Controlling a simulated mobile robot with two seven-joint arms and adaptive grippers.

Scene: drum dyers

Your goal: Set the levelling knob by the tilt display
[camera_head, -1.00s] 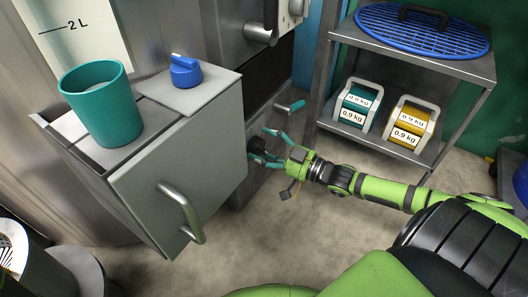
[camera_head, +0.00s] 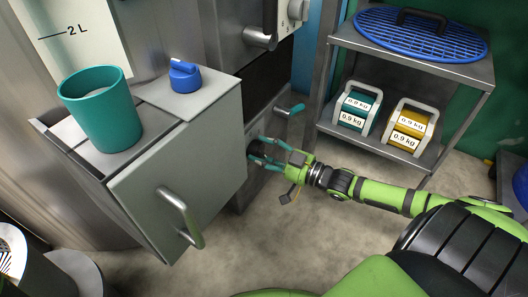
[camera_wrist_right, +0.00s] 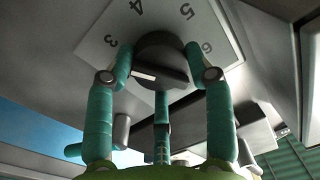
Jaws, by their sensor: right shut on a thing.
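The levelling knob (camera_wrist_right: 166,62) is dark and round, with a white mark on its face. In the right wrist view it sits on a pale dial plate (camera_wrist_right: 97,45) with the numbers 3, 4, 5 and 6 showing. My right gripper (camera_head: 259,149) reaches to the low machine front beside the open drawer. In the wrist view its teal fingers (camera_wrist_right: 160,85) are closed on the knob from the sides. In the head view the knob is mostly hidden by the fingers. I see no tilt display. My left gripper is out of view.
A grey drawer (camera_head: 180,175) stands open left of my right gripper, with a teal cup (camera_head: 105,115) and a blue-knobbed cap (camera_head: 185,77) on top. A metal shelf (camera_head: 400,150) with 0.9 kg weights stands to the right. Floor between is clear.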

